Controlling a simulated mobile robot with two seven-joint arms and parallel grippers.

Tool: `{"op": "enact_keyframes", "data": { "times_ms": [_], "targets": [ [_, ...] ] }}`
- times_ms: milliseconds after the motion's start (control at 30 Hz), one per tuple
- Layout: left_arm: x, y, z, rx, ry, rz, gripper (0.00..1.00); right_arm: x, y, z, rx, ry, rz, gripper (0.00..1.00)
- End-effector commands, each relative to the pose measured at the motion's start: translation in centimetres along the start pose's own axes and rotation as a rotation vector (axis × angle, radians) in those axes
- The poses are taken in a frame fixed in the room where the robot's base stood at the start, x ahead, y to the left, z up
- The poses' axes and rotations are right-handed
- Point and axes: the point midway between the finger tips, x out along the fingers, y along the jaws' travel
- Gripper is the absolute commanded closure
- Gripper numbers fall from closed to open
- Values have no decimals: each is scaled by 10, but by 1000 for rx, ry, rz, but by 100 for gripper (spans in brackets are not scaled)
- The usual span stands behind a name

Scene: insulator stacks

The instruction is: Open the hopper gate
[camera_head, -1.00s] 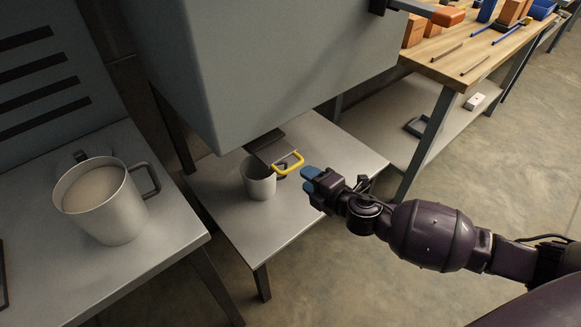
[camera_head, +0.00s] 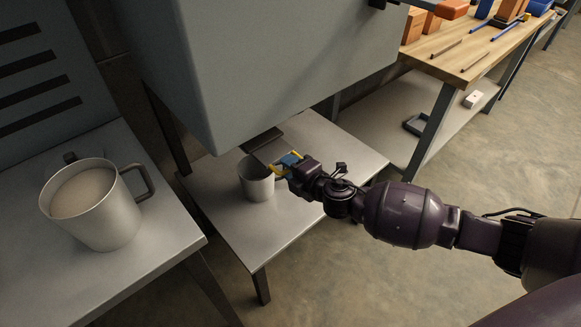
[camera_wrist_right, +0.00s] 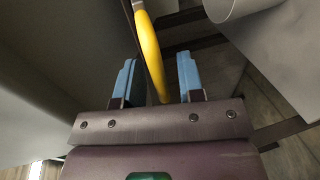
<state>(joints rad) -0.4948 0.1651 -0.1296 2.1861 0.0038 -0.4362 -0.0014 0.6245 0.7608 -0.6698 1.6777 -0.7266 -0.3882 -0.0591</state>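The hopper (camera_head: 270,60) is a large grey box above a low metal table. Its gate plate (camera_head: 268,148) sticks out under the hopper, with a yellow handle (camera_head: 278,171) at its outer end. A grey cup (camera_head: 257,184) stands on the table below the gate. My right gripper (camera_head: 288,163) is at the handle. In the right wrist view the yellow handle (camera_wrist_right: 149,50) passes between the two blue fingertips (camera_wrist_right: 158,78), which stand apart with gaps on both sides. My left gripper is not in view.
A large pitcher (camera_head: 96,212) full of pale material stands on the left bench (camera_head: 160,262). A wooden workbench (camera_head: 455,55) with tools and blocks is at the upper right. A lever with an orange end (camera_head: 450,9) shows at the top.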

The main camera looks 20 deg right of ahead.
Motion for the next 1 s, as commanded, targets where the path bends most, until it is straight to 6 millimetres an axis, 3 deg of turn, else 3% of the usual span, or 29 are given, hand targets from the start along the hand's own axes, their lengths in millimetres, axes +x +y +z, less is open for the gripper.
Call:
{"op": "enact_keyframes", "data": {
  "times_ms": [33, 200, 233, 567, 1000],
  "targets": [
    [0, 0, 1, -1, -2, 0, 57, 0, 0, 0, 0, 0, 0, 72],
    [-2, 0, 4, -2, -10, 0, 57, 0, 0, 0, 0, 0, 0, 98],
    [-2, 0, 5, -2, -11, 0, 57, 0, 0, 0, 0, 0, 0, 100],
    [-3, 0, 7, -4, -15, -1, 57, -4, -1, 0, 1, 0, -1, 100],
    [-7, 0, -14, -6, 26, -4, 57, -58, -12, 0, 2, 0, 0, 100]
  ]
}}
